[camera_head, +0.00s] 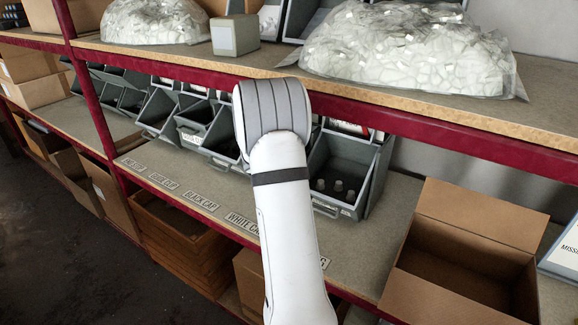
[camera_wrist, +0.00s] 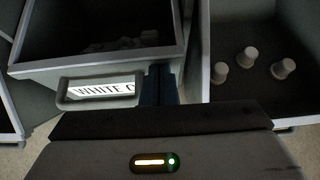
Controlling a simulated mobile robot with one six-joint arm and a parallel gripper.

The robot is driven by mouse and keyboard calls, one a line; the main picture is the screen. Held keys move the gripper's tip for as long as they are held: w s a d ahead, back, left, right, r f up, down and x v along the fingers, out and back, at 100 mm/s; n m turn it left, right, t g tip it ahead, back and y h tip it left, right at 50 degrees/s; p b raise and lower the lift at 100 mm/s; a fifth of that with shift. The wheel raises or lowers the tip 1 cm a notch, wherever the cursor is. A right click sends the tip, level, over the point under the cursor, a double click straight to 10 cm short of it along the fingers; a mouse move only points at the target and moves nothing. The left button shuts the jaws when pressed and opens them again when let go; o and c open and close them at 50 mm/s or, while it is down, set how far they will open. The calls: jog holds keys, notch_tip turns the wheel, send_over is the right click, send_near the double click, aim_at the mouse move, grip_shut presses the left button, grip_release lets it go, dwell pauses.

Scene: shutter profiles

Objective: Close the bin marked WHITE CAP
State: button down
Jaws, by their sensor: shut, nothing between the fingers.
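The bin marked WHITE CAP (camera_wrist: 38,69) is a grey tilting bin at the upper left of the wrist view. It stands open, and pale small pieces lie inside it. Its front label (camera_wrist: 101,88) reads "WHITE C", with the end cut off from sight. My gripper (camera_wrist: 161,82) is shut and empty, with its dark fingers at the right end of the label, close to the bin's front right corner. I cannot tell whether they touch it. In the head view my arm hides the gripper and most of this bin.
A neighbouring open bin (camera_head: 333,207) holds three pale caps, seen at right in the wrist view. A shelf-edge label WHITE CAP (camera_head: 242,222) lies below. The upper shelf (camera_head: 440,125) overhangs the bins. An open cardboard box (camera_head: 440,298) stands at right.

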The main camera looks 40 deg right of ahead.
jog(key=shift+w+d+r, duration=0.15)
jog(key=shift+d+r, duration=0.1)
jog(key=shift+r, duration=0.3)
jog(key=f+b+v, duration=0.1)
jog(key=v, duration=1.2)
jog(key=shift+a, duration=0.35)
jog(key=s+a+m+y, duration=1)
jog(key=s+a+m, duration=1.1)
jog(key=s+a, duration=0.4)
jog(key=a, duration=0.4)
jog(key=shift+m+g+y, duration=0.3)
jog(key=shift+g+y, duration=0.1)
